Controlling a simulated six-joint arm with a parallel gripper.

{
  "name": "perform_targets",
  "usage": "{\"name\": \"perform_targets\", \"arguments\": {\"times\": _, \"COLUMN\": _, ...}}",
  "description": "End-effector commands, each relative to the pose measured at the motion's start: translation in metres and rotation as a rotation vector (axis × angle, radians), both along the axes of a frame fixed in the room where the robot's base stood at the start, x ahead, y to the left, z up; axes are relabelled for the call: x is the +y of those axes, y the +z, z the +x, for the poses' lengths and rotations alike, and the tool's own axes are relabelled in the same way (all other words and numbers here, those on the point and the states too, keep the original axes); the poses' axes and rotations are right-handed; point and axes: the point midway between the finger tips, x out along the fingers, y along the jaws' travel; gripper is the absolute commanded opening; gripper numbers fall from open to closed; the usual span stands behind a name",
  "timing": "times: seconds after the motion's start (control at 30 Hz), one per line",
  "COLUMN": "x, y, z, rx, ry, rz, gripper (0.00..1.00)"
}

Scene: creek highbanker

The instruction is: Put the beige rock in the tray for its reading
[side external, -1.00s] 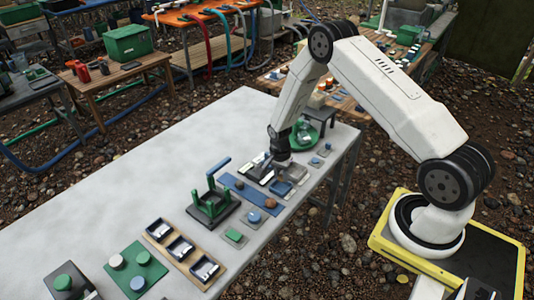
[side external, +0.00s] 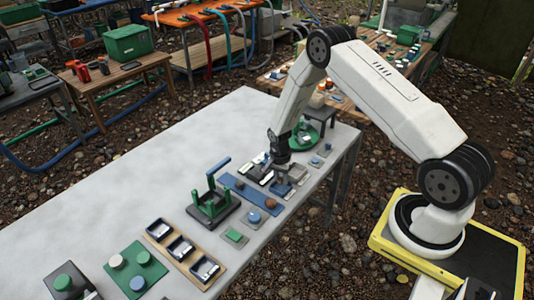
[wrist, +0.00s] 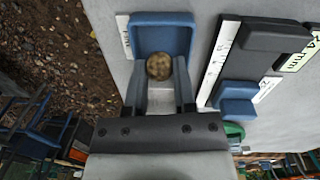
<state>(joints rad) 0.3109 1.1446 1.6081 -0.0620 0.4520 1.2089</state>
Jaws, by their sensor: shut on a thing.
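The beige rock (wrist: 159,67) is a small, round, speckled stone between my fingertips in the wrist view. My gripper (wrist: 160,78) is shut on it. The blue tray (wrist: 163,20) has raised walls and lies under and just beyond the fingertips. The rock shows over the tray's near part; I cannot tell whether it touches the tray floor. In the side view my gripper (side external: 282,164) points down at the tray (side external: 284,187), low over the table. The rock cannot be made out there.
A dark gauge with a blue slider (wrist: 238,92) and a "24 mm" label lies right of the tray.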

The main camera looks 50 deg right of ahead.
Motion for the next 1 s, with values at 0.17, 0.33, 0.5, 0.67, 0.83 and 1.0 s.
{"name": "perform_targets", "arguments": {"times": 0.17, "x": 0.0, "y": 0.0, "z": 0.0, "rx": 0.0, "ry": 0.0, "rz": 0.0, "gripper": 0.0}}
{"name": "perform_targets", "arguments": {"times": 0.33, "x": 0.0, "y": -0.001, "z": 0.0, "rx": 0.0, "ry": 0.0, "rz": 0.0, "gripper": 0.0}}
{"name": "perform_targets", "arguments": {"times": 0.5, "x": 0.0, "y": -0.004, "z": 0.0, "rx": 0.001, "ry": 0.0, "rz": 0.0, "gripper": 0.0}}
{"name": "perform_targets", "arguments": {"times": 0.67, "x": 0.0, "y": -0.008, "z": 0.0, "rx": 0.001, "ry": 0.0, "rz": 0.0, "gripper": 0.0}}
{"name": "perform_targets", "arguments": {"times": 0.83, "x": 0.0, "y": -0.011, "z": 0.0, "rx": 0.0, "ry": 0.0, "rz": 0.0, "gripper": 0.0}}
{"name": "perform_targets", "arguments": {"times": 1.0, "x": 0.0, "y": -0.012, "z": 0.0, "rx": 0.0, "ry": 0.0, "rz": 0.0, "gripper": 0.0}}
